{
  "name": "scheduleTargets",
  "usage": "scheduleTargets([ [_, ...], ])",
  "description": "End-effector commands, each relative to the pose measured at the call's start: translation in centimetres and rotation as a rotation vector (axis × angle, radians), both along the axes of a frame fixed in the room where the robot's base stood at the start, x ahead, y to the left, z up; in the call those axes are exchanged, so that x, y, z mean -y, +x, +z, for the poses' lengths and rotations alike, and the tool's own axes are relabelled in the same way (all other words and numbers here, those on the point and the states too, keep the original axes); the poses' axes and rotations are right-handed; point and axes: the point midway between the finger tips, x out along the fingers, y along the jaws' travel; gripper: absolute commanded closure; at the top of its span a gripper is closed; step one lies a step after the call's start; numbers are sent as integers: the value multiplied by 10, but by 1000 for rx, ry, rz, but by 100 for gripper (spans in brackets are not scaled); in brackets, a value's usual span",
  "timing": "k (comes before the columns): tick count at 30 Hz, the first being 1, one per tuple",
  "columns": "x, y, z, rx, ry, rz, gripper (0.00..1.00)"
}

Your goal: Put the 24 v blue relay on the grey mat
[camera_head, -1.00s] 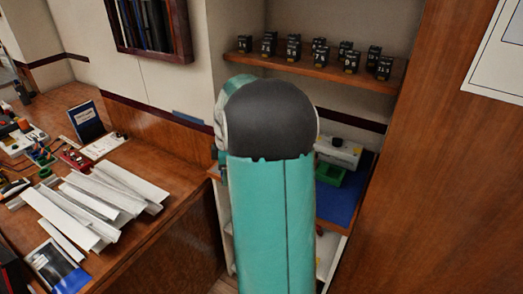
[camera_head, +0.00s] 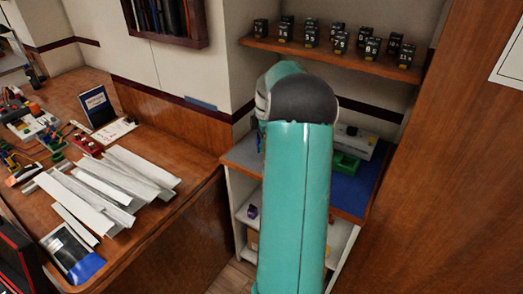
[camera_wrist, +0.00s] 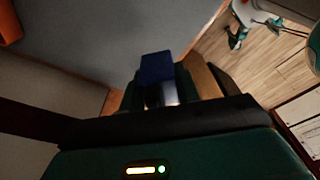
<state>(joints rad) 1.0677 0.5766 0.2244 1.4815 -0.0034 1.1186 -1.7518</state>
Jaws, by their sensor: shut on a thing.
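In the wrist view my gripper (camera_wrist: 160,94) is shut on a blue block-shaped thing, the blue relay (camera_wrist: 157,67). The relay sticks out past the fingertips. Its markings cannot be read. In the head view my arm hides the gripper and the relay. A greyish surface (camera_head: 241,156) shows on the cabinet top left of my arm; I cannot tell whether it is the grey mat.
Numbered black blocks (camera_head: 340,40) stand on the wall shelf (camera_head: 370,69). Right of my arm, a blue mat (camera_head: 352,194), a green tray (camera_head: 345,163) and a pale device (camera_head: 356,142) are on the cabinet. White strips (camera_head: 105,185) cover part of the left desk (camera_head: 190,150).

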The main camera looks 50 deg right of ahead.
Motion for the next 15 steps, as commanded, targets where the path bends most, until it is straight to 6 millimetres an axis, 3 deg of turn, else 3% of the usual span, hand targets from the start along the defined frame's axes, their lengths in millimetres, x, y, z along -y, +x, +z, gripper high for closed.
scheduleTargets([
  [3,12,10,-20,1,2,1,91],
  [6,18,15,-26,1,0,1,91],
  [10,23,19,-34,1,0,1,91],
  [15,24,19,-59,-1,1,1,91],
])
